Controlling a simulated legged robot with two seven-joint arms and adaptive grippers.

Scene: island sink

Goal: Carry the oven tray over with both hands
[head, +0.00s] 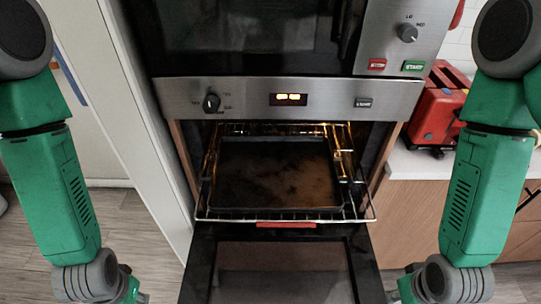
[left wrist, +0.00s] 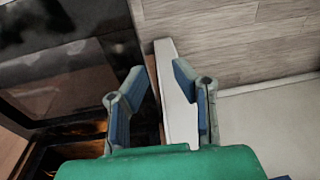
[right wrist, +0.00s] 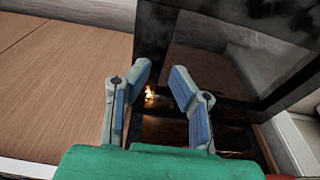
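The oven tray (head: 270,172) is a dark, stained flat tray lying on a wire rack (head: 220,216) inside the lit, open oven. A red strip (head: 286,225) shows at the rack's front edge. My left gripper (left wrist: 160,68) is open and empty, to the left of the open oven. My right gripper (right wrist: 156,70) is open and empty, to the right of the oven. In the head view both grippers are at the bottom edge, mostly cut off, apart from the tray.
The oven door (head: 282,268) hangs open below the rack between my arms. A red toaster (head: 437,112) stands on the white counter (head: 410,163) at right. A white panel (head: 135,125) borders the oven at left. Wooden cabinets (right wrist: 60,80) stand beside my right gripper.

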